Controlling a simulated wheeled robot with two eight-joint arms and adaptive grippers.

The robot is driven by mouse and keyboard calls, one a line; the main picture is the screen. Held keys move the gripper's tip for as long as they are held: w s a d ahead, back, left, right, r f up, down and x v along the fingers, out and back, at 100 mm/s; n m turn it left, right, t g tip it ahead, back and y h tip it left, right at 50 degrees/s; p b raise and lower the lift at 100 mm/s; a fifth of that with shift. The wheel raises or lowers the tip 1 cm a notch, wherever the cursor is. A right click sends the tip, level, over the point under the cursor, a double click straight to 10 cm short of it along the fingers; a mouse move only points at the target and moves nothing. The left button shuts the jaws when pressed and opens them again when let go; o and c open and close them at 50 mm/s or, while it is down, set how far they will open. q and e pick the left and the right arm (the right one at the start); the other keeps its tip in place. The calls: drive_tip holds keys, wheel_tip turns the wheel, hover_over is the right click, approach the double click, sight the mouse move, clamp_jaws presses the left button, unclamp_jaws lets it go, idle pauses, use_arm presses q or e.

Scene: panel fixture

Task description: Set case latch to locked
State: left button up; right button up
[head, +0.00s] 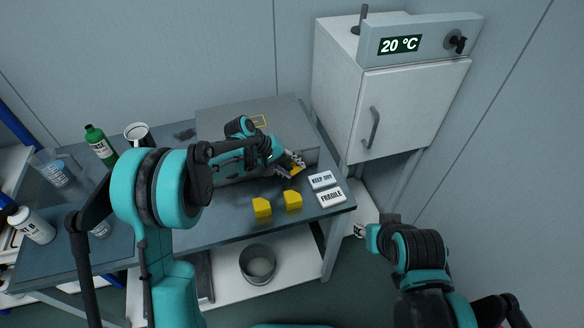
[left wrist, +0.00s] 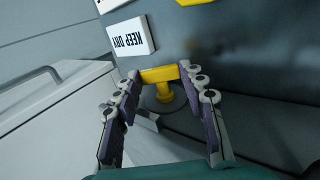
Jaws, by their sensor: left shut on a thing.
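The grey case (head: 222,118) sits at the back of the workbench, partly hidden by my left arm. Its yellow latch (head: 296,169) is at the front right, largely covered by my left gripper (head: 290,164). In the left wrist view the latch (left wrist: 163,92) shows as a yellow bar on a short round stem. My left gripper's fingertips (left wrist: 160,77) are on the two ends of the bar, shut on it. My right gripper (head: 362,231) is low at the right, off the bench and away from the case; its jaws are too small to read.
Two yellow blocks (head: 292,200), a KEEP DRY block (head: 322,180) and a FRAGILE block (head: 332,197) lie in front of the case. A white cabinet (head: 410,105) stands close at the right. A green bottle (head: 100,146) and a mug (head: 138,135) stand at the left.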

use_arm(q)
drive_tip(key=o, duration=1.2)
drive_tip(key=shift+c, duration=0.2)
drive_tip(key=v, duration=1.2)
